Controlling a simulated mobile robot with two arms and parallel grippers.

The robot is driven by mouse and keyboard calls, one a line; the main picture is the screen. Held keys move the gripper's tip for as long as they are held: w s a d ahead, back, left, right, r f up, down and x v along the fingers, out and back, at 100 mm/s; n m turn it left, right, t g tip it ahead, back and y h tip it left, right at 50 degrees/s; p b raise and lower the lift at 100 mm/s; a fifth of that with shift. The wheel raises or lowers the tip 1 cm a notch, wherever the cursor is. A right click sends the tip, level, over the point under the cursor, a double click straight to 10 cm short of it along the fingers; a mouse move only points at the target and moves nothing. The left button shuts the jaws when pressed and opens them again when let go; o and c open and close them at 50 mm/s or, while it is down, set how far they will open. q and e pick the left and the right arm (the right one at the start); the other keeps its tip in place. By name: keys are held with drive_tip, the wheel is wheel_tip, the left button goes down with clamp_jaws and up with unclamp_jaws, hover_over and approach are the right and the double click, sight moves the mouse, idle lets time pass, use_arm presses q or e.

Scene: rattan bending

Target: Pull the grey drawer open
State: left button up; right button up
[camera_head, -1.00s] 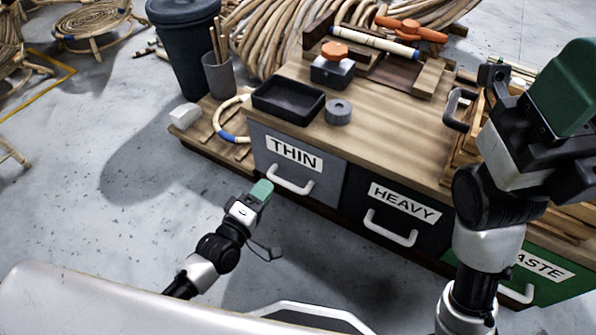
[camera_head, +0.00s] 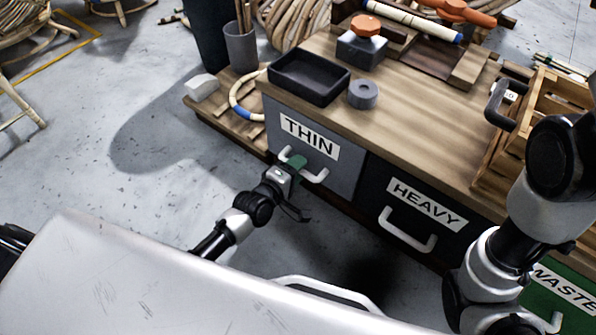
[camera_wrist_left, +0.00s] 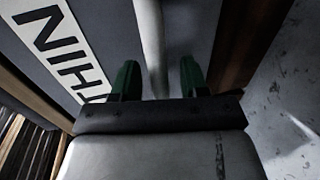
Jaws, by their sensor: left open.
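The grey drawer (camera_head: 318,165) marked THIN is shut flush in the left of the wooden-topped cabinet. Its light bar handle (camera_head: 316,177) is partly hidden by my left gripper (camera_head: 295,163) in the head view. My left gripper is at the handle's left part. In the left wrist view the green fingers (camera_wrist_left: 160,80) are open, with the handle bar (camera_wrist_left: 151,35) running between them. I see gaps beside the bar and cannot tell whether either finger touches it. My right arm is at the right, its gripper outside the picture.
The black HEAVY drawer (camera_head: 395,205) is to the right, and the green WASTE drawer (camera_head: 560,295) farther right. A wooden crate (camera_head: 530,130) stands at right.

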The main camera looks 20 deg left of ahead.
use_arm(q)
drive_tip(key=shift+w+d, duration=0.1)
drive_tip(key=shift+w, duration=0.2)
clamp_jaws()
